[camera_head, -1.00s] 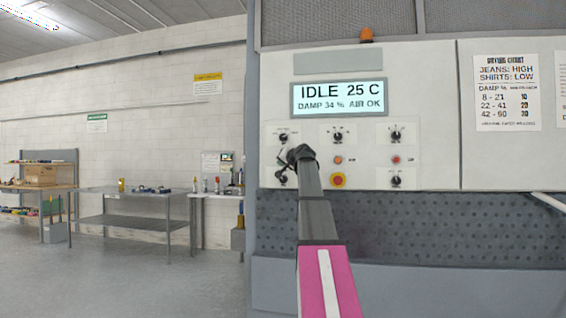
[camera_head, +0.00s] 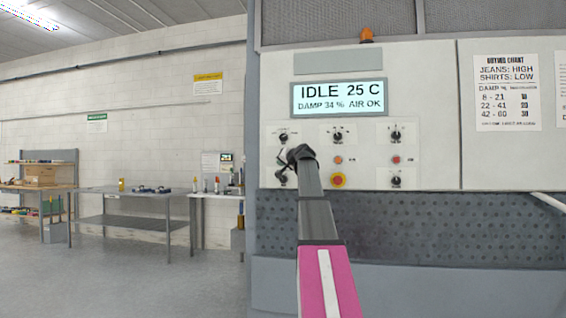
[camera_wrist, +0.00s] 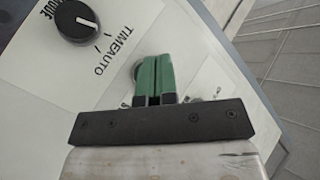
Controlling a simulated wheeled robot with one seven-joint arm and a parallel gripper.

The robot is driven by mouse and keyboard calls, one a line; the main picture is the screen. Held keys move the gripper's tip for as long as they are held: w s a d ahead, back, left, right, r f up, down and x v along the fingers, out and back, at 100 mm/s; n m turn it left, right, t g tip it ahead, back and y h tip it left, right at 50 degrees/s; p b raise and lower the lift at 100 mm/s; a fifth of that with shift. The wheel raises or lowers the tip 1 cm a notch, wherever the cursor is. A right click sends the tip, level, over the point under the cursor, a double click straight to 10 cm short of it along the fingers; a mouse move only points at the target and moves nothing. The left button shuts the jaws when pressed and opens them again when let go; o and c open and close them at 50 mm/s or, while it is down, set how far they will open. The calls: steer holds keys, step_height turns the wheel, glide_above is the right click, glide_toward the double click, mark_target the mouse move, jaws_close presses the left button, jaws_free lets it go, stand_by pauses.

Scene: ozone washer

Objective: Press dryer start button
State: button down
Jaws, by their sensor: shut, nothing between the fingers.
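My gripper (camera_head: 284,158) is at the panel's left column, between an upper knob (camera_head: 283,137) and a lower knob (camera_head: 282,176). In the wrist view my gripper (camera_wrist: 153,62) has its green fingers shut and empty. The tips overlap a small round grey button (camera_wrist: 138,68), mostly hidden behind them. I cannot tell whether they touch it. The label beside it is covered. A black knob marked "TIME AUTO" (camera_wrist: 76,18) is at upper left.
An amber lamp (camera_head: 366,35) tops the panel. Workbenches (camera_head: 135,192) stand at left across open floor.

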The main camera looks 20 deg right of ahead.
steer(key=shift+w, duration=0.15)
steer(key=shift+w+d, duration=0.25)
steer(key=shift+w+d, duration=0.25)
steer(key=shift+w, duration=0.15)
stand_by(0.9)
steer(key=shift+s, duration=0.1)
steer(key=shift+s+a, duration=0.55)
steer(key=shift+s, duration=0.15)
steer(key=s+a, duration=0.1)
steer(key=s, duration=0.1)
steer(key=s+a, duration=0.1)
steer(key=s, duration=0.1)
steer(key=shift+a, duration=0.35)
stand_by(0.3)
stand_by(0.6)
